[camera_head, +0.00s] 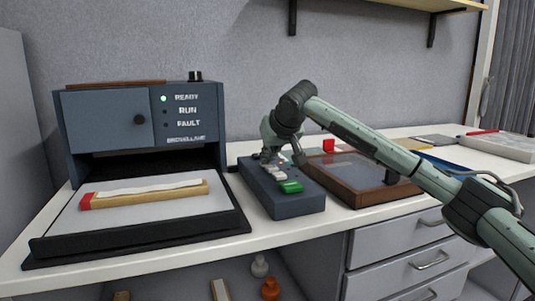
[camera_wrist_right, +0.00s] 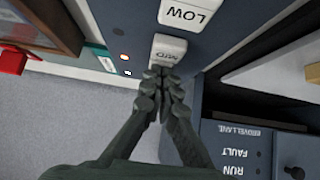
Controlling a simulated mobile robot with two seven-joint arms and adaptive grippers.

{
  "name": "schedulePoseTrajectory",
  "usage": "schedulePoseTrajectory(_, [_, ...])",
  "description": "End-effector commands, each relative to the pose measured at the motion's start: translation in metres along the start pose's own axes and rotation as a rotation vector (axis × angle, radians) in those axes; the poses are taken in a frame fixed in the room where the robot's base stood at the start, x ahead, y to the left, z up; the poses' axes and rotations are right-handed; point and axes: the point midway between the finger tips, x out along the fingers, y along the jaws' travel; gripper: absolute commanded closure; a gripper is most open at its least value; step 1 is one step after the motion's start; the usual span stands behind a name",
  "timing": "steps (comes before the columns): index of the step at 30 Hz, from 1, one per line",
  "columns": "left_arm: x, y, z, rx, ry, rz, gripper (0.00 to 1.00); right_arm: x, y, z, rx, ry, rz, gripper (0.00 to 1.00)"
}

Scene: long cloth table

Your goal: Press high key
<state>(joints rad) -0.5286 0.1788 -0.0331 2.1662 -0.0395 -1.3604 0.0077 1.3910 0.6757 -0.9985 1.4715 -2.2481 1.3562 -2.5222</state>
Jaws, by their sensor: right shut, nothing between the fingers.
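The blue-grey key box (camera_head: 290,206) stands on the table in the middle of the head view. A green key (camera_head: 290,187) is at its front, with white keys (camera_head: 278,175) behind it. In the right wrist view, a white key reads LOW (camera_wrist_right: 187,14). Another white key (camera_wrist_right: 168,46), seemingly marked MID, lies right at my fingertips. No key marked HIGH can be read; the area behind my fingers is hidden. My right gripper (camera_head: 268,158) is shut and empty, pointing down over the box's far end; contact is unclear. My left gripper is not in view.
A dark machine (camera_head: 130,128) with READY, RUN and FAULT lights stands left, its tray (camera_head: 140,228) bearing a wooden strip. A brown-framed panel (camera_head: 360,178) lies right of the box, beneath my right arm.

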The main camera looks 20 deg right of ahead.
Motion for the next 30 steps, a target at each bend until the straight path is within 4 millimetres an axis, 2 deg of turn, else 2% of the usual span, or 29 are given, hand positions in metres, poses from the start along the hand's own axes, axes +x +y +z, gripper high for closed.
schedulePoseTrajectory(1, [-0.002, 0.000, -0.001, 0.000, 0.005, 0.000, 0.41, 0.005, 0.000, 0.007, -0.001, -0.019, 0.003, 1.00])
schedulePoseTrajectory(11, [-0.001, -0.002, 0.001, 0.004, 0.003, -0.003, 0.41, 0.003, -0.001, 0.008, -0.002, -0.027, 0.004, 1.00])
schedulePoseTrajectory(13, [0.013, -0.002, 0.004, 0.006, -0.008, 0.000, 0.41, -0.003, -0.001, 0.004, -0.002, -0.026, 0.004, 1.00])
schedulePoseTrajectory(23, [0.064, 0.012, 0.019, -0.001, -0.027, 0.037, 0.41, -0.040, -0.006, -0.024, -0.001, -0.005, 0.002, 1.00])
schedulePoseTrajectory(30, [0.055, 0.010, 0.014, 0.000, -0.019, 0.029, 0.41, -0.086, -0.006, -0.023, -0.001, 0.001, 0.002, 1.00])
